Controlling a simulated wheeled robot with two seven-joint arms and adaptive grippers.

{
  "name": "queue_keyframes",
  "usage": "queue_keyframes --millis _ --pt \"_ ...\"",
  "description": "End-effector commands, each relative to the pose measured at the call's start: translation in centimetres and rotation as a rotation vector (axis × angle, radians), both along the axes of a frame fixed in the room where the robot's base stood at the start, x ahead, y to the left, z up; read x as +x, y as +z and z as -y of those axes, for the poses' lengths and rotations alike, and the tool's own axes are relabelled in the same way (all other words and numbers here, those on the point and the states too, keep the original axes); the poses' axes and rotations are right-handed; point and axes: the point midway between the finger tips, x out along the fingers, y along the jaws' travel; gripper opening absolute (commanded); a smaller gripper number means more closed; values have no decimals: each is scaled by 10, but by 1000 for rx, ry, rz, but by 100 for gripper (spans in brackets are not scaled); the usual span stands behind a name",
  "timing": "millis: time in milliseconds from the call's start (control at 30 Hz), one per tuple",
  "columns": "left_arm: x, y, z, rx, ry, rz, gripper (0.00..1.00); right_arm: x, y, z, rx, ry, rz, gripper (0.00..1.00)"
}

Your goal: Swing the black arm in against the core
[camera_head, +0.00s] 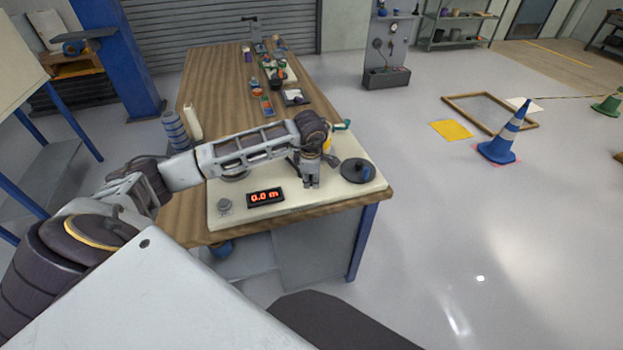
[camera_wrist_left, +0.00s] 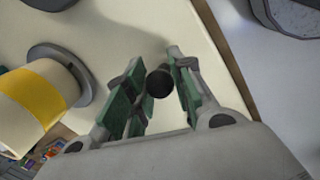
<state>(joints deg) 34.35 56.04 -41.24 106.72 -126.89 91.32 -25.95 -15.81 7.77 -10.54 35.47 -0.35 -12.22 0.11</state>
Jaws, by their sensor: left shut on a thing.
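My left gripper (camera_head: 311,184) is low over the cream board (camera_head: 300,207) on the workbench. In the left wrist view the left gripper (camera_wrist_left: 154,76) has its green-padded fingers around a small round black knob (camera_wrist_left: 159,82), which looks like the end of the black arm. The rest of that arm is hidden. A white roll with a yellow band (camera_wrist_left: 38,98) stands on a grey flange to the left of the fingers, apart from them. I cannot tell which part is the core. The right gripper is not in view.
A dark disc (camera_head: 357,170) sits at the board's right end. A red display (camera_head: 265,196) reads 0.0 m beside a grey knob (camera_head: 224,205) at the front. Small items lie farther back on the wooden bench (camera_head: 213,80).

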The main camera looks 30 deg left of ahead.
Motion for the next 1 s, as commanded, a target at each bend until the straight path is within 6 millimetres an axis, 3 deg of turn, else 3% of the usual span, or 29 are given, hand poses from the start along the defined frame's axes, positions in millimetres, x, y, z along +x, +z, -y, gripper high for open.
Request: queue_keyframes --millis 267,433,600,1000 --pt "-3 -1 -2 2 -40 -1 0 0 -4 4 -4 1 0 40" --pt "-7 -2 -4 2 -106 0 0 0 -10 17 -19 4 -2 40" --pt "-13 -3 -8 2 -200 -1 0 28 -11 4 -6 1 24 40" --pt "-26 -3 -20 2 -455 -1 0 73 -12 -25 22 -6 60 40"
